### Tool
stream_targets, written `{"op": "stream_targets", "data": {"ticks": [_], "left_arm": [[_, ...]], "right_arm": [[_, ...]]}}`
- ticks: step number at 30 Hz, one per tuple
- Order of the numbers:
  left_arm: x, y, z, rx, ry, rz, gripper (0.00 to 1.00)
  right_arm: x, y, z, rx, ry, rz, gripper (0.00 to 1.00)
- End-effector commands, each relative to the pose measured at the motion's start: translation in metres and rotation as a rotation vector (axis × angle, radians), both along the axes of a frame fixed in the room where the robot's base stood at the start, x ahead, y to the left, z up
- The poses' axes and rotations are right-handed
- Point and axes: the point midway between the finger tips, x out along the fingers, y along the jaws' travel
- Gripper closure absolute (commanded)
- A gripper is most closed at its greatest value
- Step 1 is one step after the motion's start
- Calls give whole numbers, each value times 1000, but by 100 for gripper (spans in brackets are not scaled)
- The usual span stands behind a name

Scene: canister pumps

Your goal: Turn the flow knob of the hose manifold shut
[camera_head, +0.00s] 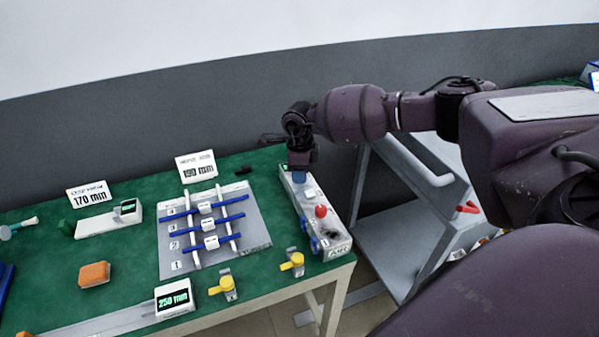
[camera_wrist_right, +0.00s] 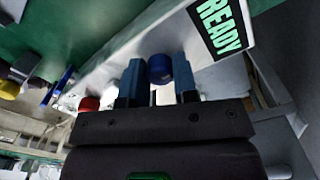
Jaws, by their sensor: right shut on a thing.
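A long white unit (camera_head: 338,243), which I take for the hose manifold, stands along the right edge of the green table. It has a red knob (camera_head: 321,211) on top and blue round parts (camera_head: 313,243) on its left side. My right gripper (camera_head: 299,178) is at its far end, pointing down. In the right wrist view its two blue fingers (camera_wrist_right: 158,85) are shut on a blue round knob (camera_wrist_right: 159,68). A READY display (camera_wrist_right: 222,22) shows beside it. Any mark of the knob's setting is hidden. My left gripper is not in view.
A grey board (camera_head: 177,255) with blue hoses lies left of the unit. Two yellow-handled valves (camera_head: 292,262) are near the front edge. An orange block (camera_head: 94,274) and sign cards (camera_head: 196,166) are further left. A grey cart (camera_head: 400,245) stands right of the table.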

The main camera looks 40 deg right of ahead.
Motion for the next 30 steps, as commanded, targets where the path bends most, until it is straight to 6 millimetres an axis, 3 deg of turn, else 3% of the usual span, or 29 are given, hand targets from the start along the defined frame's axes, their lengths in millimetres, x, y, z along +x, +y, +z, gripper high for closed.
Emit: {"op": "stream_targets", "data": {"ticks": [10, 11, 15, 25, 30], "left_arm": [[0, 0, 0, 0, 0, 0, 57], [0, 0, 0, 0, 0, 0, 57], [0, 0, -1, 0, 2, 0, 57], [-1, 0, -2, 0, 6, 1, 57], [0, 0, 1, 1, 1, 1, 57]], "right_arm": [[0, 0, 1, 0, -1, 3, 96], [0, 0, 1, 0, -1, 3, 70], [0, 0, 1, 0, -1, 2, 48], [0, 0, 3, 0, -1, 2, 47], [1, 0, 21, 0, -4, 2, 47]]}}
